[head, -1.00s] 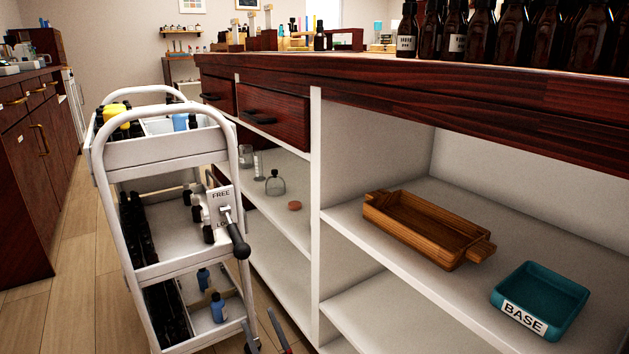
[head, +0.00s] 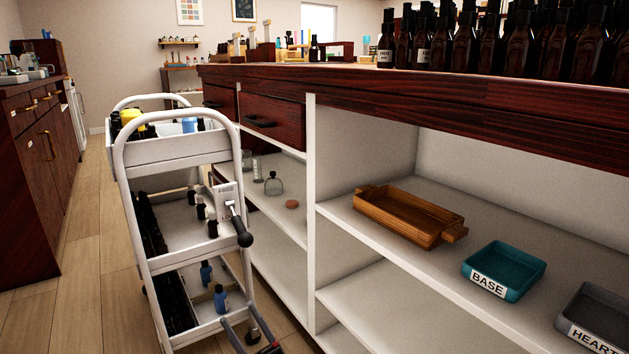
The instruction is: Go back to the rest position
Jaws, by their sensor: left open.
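My left gripper (head: 249,337) shows only in part at the bottom edge of the head view, in front of the trolley's lower right corner. Its jaws are apart and nothing shows between them. The rest of the left arm is out of frame. My right gripper is not in view.
A white trolley (head: 184,157) with bottles on its tiers and a black lever (head: 241,230) stands close by. The cabinet's shelf (head: 340,208) holds a wooden tray (head: 405,214), a teal BASE tray (head: 504,270) and a grey HEART tray (head: 598,312). Floor (head: 95,275) is clear at left.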

